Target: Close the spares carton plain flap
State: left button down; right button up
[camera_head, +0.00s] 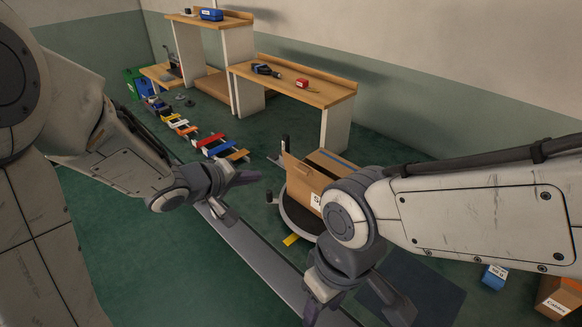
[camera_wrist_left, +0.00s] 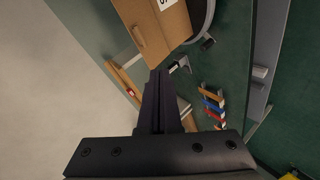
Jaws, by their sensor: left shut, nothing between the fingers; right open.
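The spares carton (camera_head: 302,190) is a brown cardboard box with a white label, standing on a round dark platform (camera_head: 293,219). A flap of plain cardboard (camera_head: 299,172) stands up at its left side; blue tape shows at its far side. My right arm hides part of the carton. My left gripper (camera_head: 256,177) is shut and empty, left of the carton and apart from it. In the left wrist view the carton (camera_wrist_left: 152,28) is at the top, beyond the shut fingers (camera_wrist_left: 162,76). My right gripper (camera_head: 356,316) is open and empty at the bottom, in front of the carton.
A wooden bench (camera_head: 295,85) with tools stands behind, near a taller shelf. A row of coloured items (camera_head: 205,143) lies on the floor at left. A blue box (camera_head: 494,277) and another cardboard box (camera_head: 560,297) are at lower right. Green floor is free between.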

pick_arm(q)
jog(key=n+h, duration=0.1)
jog(key=n+h+b, duration=0.1)
jog(key=h+b, duration=0.1)
send_near(300, 171)
jog(key=x, duration=0.5)
jog(key=shift+x, duration=0.95)
jog(key=shift+a, duration=0.1)
